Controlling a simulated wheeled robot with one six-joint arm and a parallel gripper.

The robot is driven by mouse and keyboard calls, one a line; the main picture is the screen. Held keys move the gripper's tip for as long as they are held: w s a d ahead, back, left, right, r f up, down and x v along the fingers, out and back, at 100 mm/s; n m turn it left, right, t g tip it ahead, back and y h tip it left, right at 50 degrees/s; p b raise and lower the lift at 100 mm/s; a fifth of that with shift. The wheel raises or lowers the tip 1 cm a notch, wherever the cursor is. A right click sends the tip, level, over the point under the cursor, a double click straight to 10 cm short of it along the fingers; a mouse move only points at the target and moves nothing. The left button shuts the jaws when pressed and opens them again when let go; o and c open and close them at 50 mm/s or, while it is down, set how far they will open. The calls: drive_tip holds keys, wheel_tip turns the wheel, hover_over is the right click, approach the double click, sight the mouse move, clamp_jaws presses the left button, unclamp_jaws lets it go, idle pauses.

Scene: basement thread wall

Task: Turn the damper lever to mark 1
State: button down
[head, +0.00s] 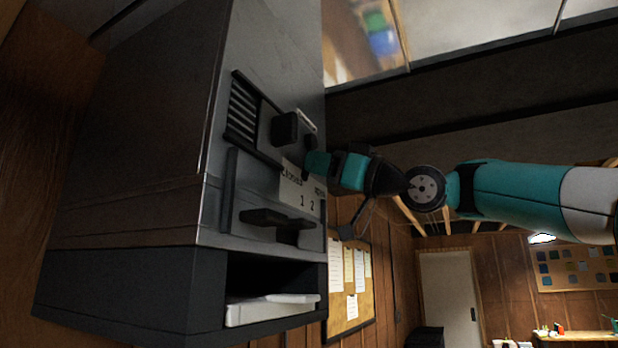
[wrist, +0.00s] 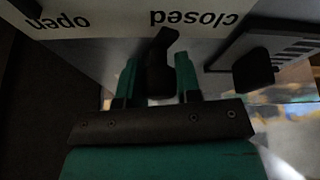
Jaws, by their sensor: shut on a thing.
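The dark damper lever (wrist: 158,78) stands between the two green fingers of my gripper (wrist: 157,62) in the wrist view, and my gripper is shut on it. The lever's end lies beside the word "closed" on the pale scale plate (wrist: 110,20). "Open" is at the plate's left there, upside down. In the head view the plate (head: 291,188) also carries 1 and 2. My gripper (head: 312,160) reaches the grey cabinet front from the right there, and the lever (head: 309,144) is mostly hidden behind the fingers.
A black knob (head: 285,128) beside a slatted vent (head: 241,110) is close to my gripper. A separate black handle (head: 278,220) sits below the plate. An open compartment (head: 270,278) holds pale items. The space right of the cabinet is open around my arm.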

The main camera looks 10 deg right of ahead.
drive_tip(key=shift+w+d+f+n+g+y+b, duration=0.15)
drive_tip(key=shift+w+d+n+g+y, duration=0.15)
drive_tip(key=shift+n, duration=0.3)
drive_tip(key=shift+w+d+f+n+g+y+b, duration=0.15)
drive_tip(key=shift+n+g, duration=0.25)
drive_tip(key=shift+n, duration=0.2)
drive_tip(key=shift+a, duration=0.15)
drive_tip(key=c, duration=0.8)
unclamp_jaws()
drive_tip(key=shift+s, duration=0.1)
drive_tip(key=b+v, duration=0.9)
drive_tip(key=v, duration=0.8)
